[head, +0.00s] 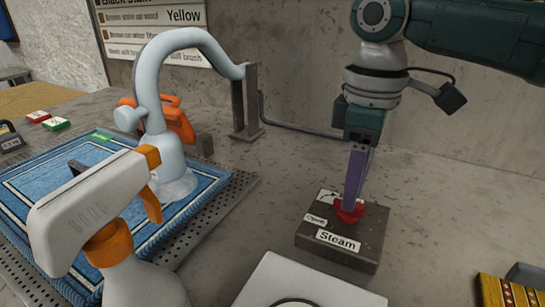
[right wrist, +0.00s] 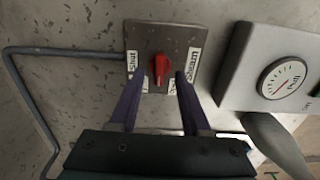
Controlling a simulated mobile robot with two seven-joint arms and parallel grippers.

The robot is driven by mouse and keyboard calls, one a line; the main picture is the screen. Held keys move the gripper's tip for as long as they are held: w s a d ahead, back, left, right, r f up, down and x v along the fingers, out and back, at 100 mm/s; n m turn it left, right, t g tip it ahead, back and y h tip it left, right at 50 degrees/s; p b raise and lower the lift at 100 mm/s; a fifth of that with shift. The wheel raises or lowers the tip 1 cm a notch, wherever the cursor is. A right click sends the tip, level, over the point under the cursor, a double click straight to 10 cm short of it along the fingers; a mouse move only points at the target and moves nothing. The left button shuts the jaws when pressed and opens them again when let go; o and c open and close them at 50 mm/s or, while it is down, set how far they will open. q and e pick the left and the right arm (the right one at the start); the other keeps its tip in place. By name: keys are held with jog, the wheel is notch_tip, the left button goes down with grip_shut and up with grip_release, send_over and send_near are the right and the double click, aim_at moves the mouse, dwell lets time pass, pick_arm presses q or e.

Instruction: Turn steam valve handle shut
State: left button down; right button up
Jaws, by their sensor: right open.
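The steam valve is a dark box (head: 335,257) on the grey surface, with "Steam" and "Open" labels. Its red handle (head: 348,211) is on top, partly hidden behind my gripper. In the right wrist view the red handle (right wrist: 160,68) points up and down the picture, and a "Shut" label (right wrist: 131,64) is at the left edge of the box. My right gripper (head: 352,200) points down over the handle. Its purple fingers are open, one on each side of the handle (right wrist: 161,80); whether they touch it I cannot tell. My left gripper is out of view.
A white box with a gauge (right wrist: 268,75) stands beside the valve. A white and orange spray bottle (head: 85,215) is at the front left. A white hose arm (head: 160,85) stands on a blue rug (head: 40,190) on a perforated tray. A pipe (head: 300,128) runs behind the valve.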

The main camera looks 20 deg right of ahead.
jog(key=shift+f, duration=1.1)
jog(key=shift+c, duration=0.3)
grip_shut()
